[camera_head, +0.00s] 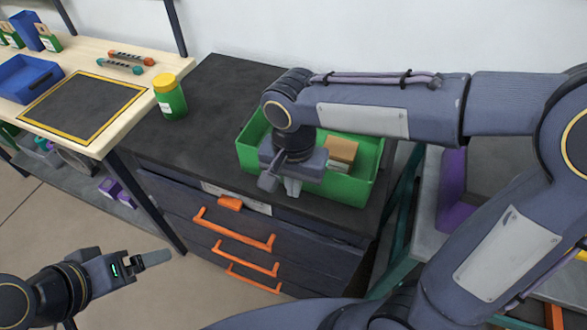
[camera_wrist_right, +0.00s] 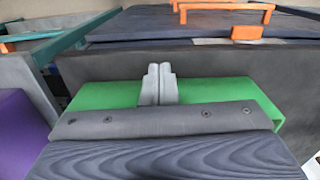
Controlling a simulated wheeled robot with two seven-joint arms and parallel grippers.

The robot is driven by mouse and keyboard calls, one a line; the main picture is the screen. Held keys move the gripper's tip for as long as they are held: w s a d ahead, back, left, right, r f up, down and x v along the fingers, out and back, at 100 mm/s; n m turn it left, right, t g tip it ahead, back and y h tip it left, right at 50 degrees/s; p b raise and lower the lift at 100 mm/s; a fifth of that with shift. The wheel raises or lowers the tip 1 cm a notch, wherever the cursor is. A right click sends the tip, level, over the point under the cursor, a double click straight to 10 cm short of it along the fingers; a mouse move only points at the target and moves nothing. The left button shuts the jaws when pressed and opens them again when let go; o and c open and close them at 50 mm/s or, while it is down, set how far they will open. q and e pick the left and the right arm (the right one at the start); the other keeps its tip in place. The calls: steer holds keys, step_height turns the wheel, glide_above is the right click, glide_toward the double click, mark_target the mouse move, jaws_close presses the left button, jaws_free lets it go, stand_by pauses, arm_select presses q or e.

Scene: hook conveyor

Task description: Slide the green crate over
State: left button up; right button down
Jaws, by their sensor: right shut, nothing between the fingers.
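The green crate (camera_head: 345,190) stands on the dark cabinet top (camera_head: 222,92), near its right end. My right gripper (camera_head: 292,188) is shut and empty. Its fingers point down at the crate's front wall, and my wrist hides the crate's front left part. In the right wrist view the two closed fingers (camera_wrist_right: 158,84) show in front of the green crate (camera_wrist_right: 108,94). I cannot tell whether they touch it. My left gripper (camera_head: 152,259) is at the lower left, away from the crate, with its fingers seen edge-on.
A brown box (camera_head: 341,151) lies in the crate. A green jar with a yellow lid (camera_head: 170,97) stands at the cabinet's left end, with clear top between. Orange drawer handles (camera_head: 235,231) stick out in front. A wooden table (camera_head: 85,58) is left; a purple bin (camera_head: 452,190) is right.

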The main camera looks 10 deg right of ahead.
steer(key=f, duration=0.1)
steer(key=w+d+f, duration=0.1)
steer(key=w+f+p, duration=0.1)
steer(key=shift+w+d+f, duration=0.1)
steer(key=shift+w+d, duration=0.05)
steer(key=shift+d, duration=0.1)
arm_select(q)
steer(key=shift+r, duration=0.5)
arm_select(e)
steer(key=shift+w+d+f, duration=0.1)
steer(key=shift+w+d, duration=0.25)
steer(key=shift+w, duration=0.2)
